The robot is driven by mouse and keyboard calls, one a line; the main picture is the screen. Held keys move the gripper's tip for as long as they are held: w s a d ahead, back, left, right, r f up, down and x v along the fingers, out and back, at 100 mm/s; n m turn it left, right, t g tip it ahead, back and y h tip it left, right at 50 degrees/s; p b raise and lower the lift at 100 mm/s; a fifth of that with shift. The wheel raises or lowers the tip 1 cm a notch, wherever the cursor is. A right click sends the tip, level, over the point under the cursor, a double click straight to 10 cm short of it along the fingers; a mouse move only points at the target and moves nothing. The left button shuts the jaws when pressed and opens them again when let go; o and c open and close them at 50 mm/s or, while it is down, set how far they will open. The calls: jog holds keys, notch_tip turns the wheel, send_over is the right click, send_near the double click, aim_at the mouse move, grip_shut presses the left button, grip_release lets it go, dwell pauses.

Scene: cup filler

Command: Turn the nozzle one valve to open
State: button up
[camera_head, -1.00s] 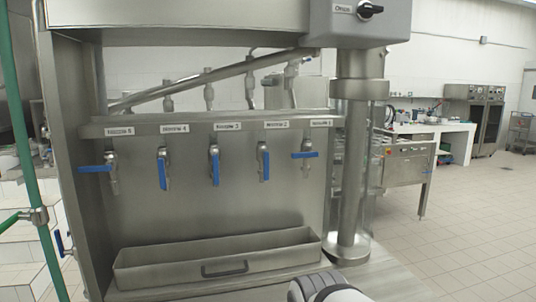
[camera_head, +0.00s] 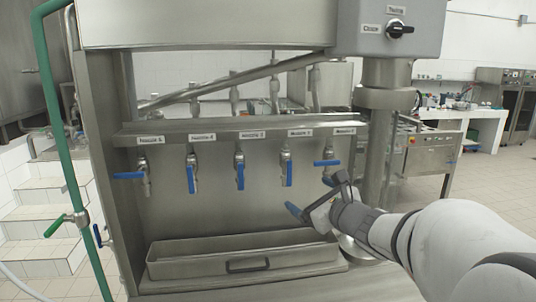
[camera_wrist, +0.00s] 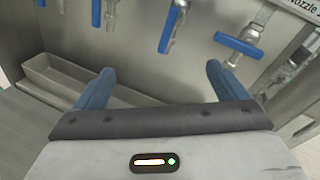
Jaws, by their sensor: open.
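The nozzle one valve is the rightmost on the steel filler panel, with its blue lever (camera_head: 327,163) lying horizontal under the rightmost label. In the wrist view its blue lever (camera_wrist: 239,46) is at the upper right, beyond my right fingertip and tilted in the picture. My gripper (camera_head: 308,198) is in front of the panel, below and slightly left of that valve. Its blue fingers (camera_wrist: 158,82) are spread wide and empty, apart from the lever.
Nozzle two's lever (camera_head: 286,174) hangs down beside it, as do nozzles three and four. Nozzle five's lever (camera_head: 129,176) is horizontal. A steel tray (camera_head: 195,270) sits below the nozzles. A thick vertical steel column (camera_head: 377,150) stands to the right.

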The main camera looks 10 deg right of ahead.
aim_at(328, 161)
jog(key=w+d+r+m+t+h+p, duration=0.1)
jog(key=d+r+m+h, duration=0.1)
jog(key=d+m, duration=0.2)
jog(key=w+d+r+m+t+h, duration=0.1)
jog(key=d+r+m+h, duration=0.1)
jog(key=d+m+h, duration=0.15)
jog(key=shift+y, duration=0.45)
jog(key=w+p, duration=0.1)
jog(key=w, duration=0.4)
jog(key=w+p, duration=0.1)
jog(key=w, duration=0.1)
jog(key=shift+w+d+f+p, duration=0.25)
jog(key=shift+w+d+p, duration=0.05)
jog(key=shift+w, duration=0.05)
jog(key=c, duration=1)
